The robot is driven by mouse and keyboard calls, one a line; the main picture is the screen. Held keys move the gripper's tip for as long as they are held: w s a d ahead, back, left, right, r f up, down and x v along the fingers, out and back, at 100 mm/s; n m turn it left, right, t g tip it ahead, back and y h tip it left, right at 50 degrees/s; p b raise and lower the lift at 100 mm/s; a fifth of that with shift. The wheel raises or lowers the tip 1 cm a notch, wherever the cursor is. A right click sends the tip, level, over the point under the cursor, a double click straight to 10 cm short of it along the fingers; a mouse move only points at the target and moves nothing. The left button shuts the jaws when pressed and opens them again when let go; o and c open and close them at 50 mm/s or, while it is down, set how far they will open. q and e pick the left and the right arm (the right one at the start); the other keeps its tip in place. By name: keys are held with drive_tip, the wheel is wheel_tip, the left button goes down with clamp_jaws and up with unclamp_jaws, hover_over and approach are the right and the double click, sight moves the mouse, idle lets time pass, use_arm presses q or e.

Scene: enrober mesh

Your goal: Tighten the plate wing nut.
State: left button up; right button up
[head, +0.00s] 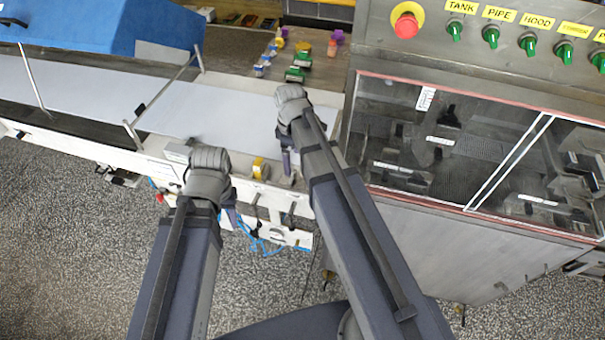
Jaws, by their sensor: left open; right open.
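I cannot make out the plate wing nut for certain; it is too small or hidden by my arms. My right gripper (287,160) points down at the front edge of the conveyor (190,108), near its right end, largely covered by its own wrist. My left gripper (229,213) is lower and to the left, in front of the conveyor's side rail, mostly hidden under its wrist. Both are open, and I see nothing held in either. A small yellow part (259,168) sits on the rail between the two grippers.
A machine with a clear-windowed hood (470,150) stands close to the right of my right arm. Its panel has a red stop button (406,25) and several green knobs. A blue cover (100,25) spans the conveyor at left. Small coloured items (295,74) lie behind.

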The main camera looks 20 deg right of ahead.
sight(293, 176)
drive_tip(key=shift+f+b, duration=3.9)
drive_tip(key=shift+f, duration=0.1)
drive_tip(key=shift+r, duration=0.1)
drive_tip(key=c, duration=1.2)
